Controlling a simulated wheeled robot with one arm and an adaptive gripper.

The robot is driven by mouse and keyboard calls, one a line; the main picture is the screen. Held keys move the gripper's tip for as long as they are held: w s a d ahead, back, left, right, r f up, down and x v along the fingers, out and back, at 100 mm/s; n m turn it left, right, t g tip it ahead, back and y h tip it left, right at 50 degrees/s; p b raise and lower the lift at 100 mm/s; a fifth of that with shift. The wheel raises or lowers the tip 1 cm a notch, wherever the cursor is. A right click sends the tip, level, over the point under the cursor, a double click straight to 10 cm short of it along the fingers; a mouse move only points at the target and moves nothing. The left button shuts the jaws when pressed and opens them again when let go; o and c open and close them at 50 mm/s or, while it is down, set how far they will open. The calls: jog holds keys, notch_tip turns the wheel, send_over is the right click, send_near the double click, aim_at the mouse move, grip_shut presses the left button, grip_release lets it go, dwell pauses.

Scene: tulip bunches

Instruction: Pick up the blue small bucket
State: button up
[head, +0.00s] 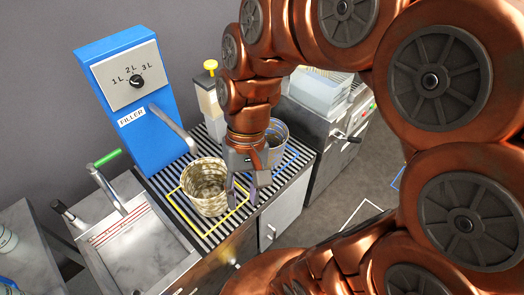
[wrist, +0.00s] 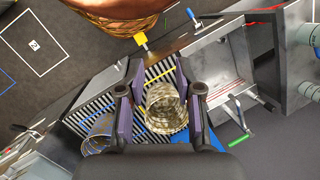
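The blue small bucket (head: 279,135) is a grey metal pail with blue bands. It stands on the striped counter, partly hidden behind my gripper (head: 243,187) in the head view. In the wrist view the blue bucket (wrist: 98,133) is at lower left, outside the left finger. My gripper (wrist: 159,112) is open, its fingers pointing down with purple pads. A mottled yellowish bucket (head: 206,187) stands left of it in the head view. That bucket (wrist: 166,108) appears between the fingers in the wrist view, but I cannot tell any contact.
A blue filler machine (head: 122,98) with a dial and spout stands behind the counter. A yellow-topped dispenser (head: 208,98) is beside it. A metal sink (head: 140,245) is at left; a grey machine (head: 325,125) is at right. Open floor (head: 378,180) lies beyond.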

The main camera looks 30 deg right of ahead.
jog(key=w+d+f+m+t+y+b, duration=0.1)
jog(key=w+d+f+m+y+b, duration=0.15)
jog(key=w, duration=0.35)
jog(key=w+d+f+m+y+b, duration=0.2)
jog(key=w+f+m, duration=0.1)
jog(key=w, duration=0.3)
jog(key=w+d+f+m+t+y+b, duration=0.1)
jog(key=w+d+f+m+y+b, duration=0.15)
jog(key=w, duration=0.45)
jog(key=w+d+f+m+t+y+b, duration=0.1)
jog(key=w+d+f+m+t+b, duration=0.2)
jog(key=d+f+m, duration=0.65)
jog(key=w+d+f+m+t+y+b, duration=0.1)
jog(key=d+f+m+t+b, duration=0.4)
jog(key=d, duration=0.9)
jog(key=shift+w+a+f+n+g+p, duration=0.15)
jog(key=shift+w+a+f+n+p, duration=0.4)
jog(key=shift+a, duration=0.5)
jog(key=shift+w+a+f+n+g+p, duration=0.2)
jog(key=shift+w+a+f+n+p, duration=0.15)
jog(key=shift+w+a+f, duration=0.55)
jog(key=shift+w+a+f+n+g+p, duration=0.15)
jog(key=shift+w+a+f+n+p, duration=0.35)
jog(key=shift+a, duration=0.65)
jog(key=shift+s+f, duration=0.1)
grip_shut()
